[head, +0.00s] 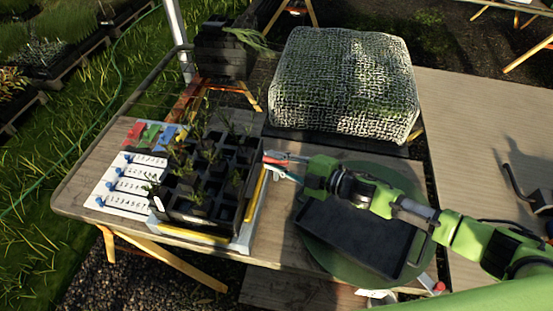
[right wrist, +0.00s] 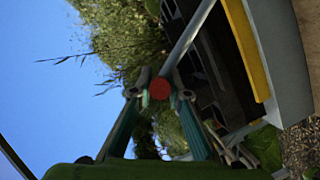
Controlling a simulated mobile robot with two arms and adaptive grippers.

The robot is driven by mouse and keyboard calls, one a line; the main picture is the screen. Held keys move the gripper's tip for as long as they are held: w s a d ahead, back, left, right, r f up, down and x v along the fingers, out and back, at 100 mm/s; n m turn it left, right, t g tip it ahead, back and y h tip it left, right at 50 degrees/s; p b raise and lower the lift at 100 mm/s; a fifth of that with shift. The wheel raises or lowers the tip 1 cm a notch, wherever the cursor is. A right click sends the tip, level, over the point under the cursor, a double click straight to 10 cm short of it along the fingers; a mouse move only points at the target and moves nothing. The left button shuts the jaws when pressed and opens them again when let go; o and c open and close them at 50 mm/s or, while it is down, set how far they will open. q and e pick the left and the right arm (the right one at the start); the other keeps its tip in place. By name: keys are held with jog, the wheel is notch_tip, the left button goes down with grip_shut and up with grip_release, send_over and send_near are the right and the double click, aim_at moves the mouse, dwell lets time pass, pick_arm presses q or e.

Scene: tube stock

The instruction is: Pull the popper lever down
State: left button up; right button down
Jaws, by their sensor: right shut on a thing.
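The popper (head: 255,200) is a pale frame with yellow strips, under a black cell tray (head: 222,197) of seedlings on the left table. In the right wrist view, its yellow strip (right wrist: 245,50) and pale side show at upper right. The lever (right wrist: 190,42) is a grey rod ending in a round red knob (right wrist: 160,89). My right gripper (head: 271,159) is at the popper's right side, its fingertips shut on the red knob. The fingers partly hide the knob in the head view. My left gripper is not in view.
White number cards (head: 127,186) with blue knobs and coloured tags lie left of the tray. A black tray (head: 355,236) rests on a round green disc (head: 330,262) under my right arm. A mesh-covered block (head: 343,88) stands behind. The right table (head: 470,130) is mostly clear.

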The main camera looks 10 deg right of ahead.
jog(key=s+a+f+n+t+y+b, duration=0.1)
jog(key=s+f+n+b, duration=0.4)
jog(key=b, duration=0.9)
jog(key=shift+s+a+f+n+t, duration=0.3)
jog(key=shift+s+a+f+t, duration=0.35)
jog(key=shift+s+f, duration=1.15)
jog(key=shift+w+f, duration=0.4)
jog(key=shift+w, duration=0.1)
jog(key=c, duration=2)
grip_release()
jog(key=shift+o, duration=0.2)
jog(key=shift+s, duration=0.1)
jog(key=v, duration=1.1)
jog(key=shift+d, duration=0.45)
jog(key=shift+s, duration=0.1)
